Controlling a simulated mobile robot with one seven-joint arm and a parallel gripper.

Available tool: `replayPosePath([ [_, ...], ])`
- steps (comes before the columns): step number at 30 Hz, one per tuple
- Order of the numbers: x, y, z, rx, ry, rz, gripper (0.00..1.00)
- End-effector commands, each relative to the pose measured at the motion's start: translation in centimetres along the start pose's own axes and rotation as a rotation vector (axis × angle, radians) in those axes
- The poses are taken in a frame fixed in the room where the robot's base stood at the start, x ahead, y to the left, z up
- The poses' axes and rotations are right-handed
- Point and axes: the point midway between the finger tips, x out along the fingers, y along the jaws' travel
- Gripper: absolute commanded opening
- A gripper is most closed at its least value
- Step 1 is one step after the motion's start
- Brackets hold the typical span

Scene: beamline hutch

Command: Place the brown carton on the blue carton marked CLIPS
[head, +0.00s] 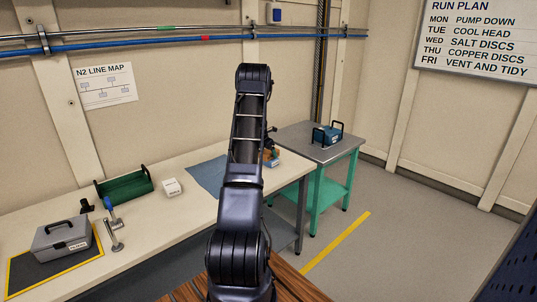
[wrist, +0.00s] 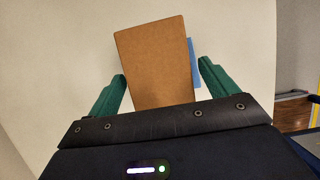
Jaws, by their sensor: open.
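The brown carton (wrist: 155,60) fills the middle of the wrist view, between the two green fingers of my gripper (wrist: 163,72). My gripper is open, with a finger on each side of the carton and a gap visible at the right finger. A strip of a blue thing (wrist: 194,65) shows past the carton's right edge, lower than its top; it may be the blue carton, but no CLIPS marking is readable. In the head view, a small orange-brown and blue patch (head: 271,158) shows at the bench's right end, mostly hidden behind my arm. Contact between the two cartons cannot be seen.
A green-legged cart (head: 340,157) holds a blue caddy (head: 326,134).

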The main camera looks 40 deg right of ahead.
Motion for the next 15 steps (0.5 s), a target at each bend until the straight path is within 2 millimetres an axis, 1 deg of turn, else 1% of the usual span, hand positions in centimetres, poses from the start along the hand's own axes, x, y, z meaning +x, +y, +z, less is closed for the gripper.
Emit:
replayPosePath([
  [5,-2.9,0.1,0.0,0.000,-0.002,0.003,0.85],
  [12,-7.6,0.1,0.0,-0.001,-0.002,0.002,0.85],
  [15,-9.2,0.0,0.0,-0.001,-0.002,0.002,0.85],
])
